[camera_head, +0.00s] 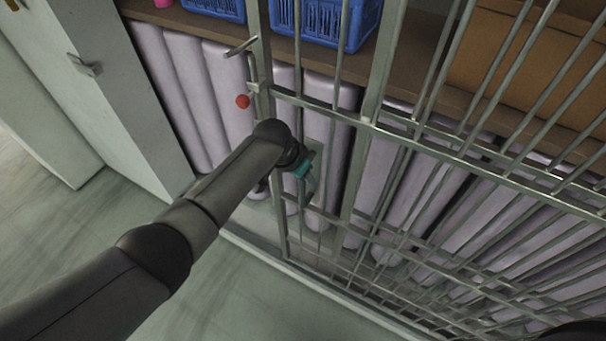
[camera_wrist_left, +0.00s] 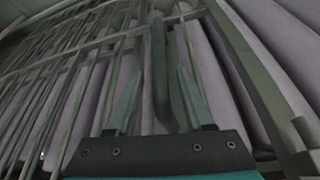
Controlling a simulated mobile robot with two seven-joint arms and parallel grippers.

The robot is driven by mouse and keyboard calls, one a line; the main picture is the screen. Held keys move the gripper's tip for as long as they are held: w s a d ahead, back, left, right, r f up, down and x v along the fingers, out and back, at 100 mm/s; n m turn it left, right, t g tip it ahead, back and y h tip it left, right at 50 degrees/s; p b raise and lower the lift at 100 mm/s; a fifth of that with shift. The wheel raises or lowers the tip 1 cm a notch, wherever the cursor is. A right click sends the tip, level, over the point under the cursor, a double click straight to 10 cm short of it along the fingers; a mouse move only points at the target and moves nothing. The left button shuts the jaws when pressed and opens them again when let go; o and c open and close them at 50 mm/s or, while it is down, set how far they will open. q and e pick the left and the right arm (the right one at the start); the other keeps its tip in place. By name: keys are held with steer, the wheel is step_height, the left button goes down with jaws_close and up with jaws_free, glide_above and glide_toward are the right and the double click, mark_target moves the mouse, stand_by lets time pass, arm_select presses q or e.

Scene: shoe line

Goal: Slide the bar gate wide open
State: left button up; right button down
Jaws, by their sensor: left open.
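The bar gate (camera_head: 318,103) is a grey metal frame of upright bars and cross rails. Its left upright stands right of the pale cabinet side, with bare lilac rolls showing between them. Farther right, its bars appear to overlap a second set of bars. My left gripper (camera_head: 303,168), with a teal part, is at the bars near the gate's left end. In the left wrist view its two fingers (camera_wrist_left: 160,97) are apart, with a dark upright bar (camera_wrist_left: 160,65) between them. I cannot tell whether either finger touches it. My right gripper is not in view.
Lilac rolls (camera_head: 178,85) stand behind the bars under a brown shelf (camera_head: 400,62) with blue crates (camera_head: 327,22). A red knob (camera_head: 242,101) and a metal lever (camera_head: 240,47) are by the gate's left upright. A pale cabinet (camera_head: 105,90) stands left. Open floor (camera_head: 215,290) lies in front.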

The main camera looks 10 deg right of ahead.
arm_select(q)
steer(key=shift+s+a+r+p, duration=0.1)
steer(key=shift+a+r+p, duration=0.2)
steer(key=shift+r, duration=0.3)
steer(key=p+v, duration=0.1)
steer(key=v, duration=1.3)
steer(key=shift+d+p, duration=0.2)
steer(key=shift+p, duration=0.15)
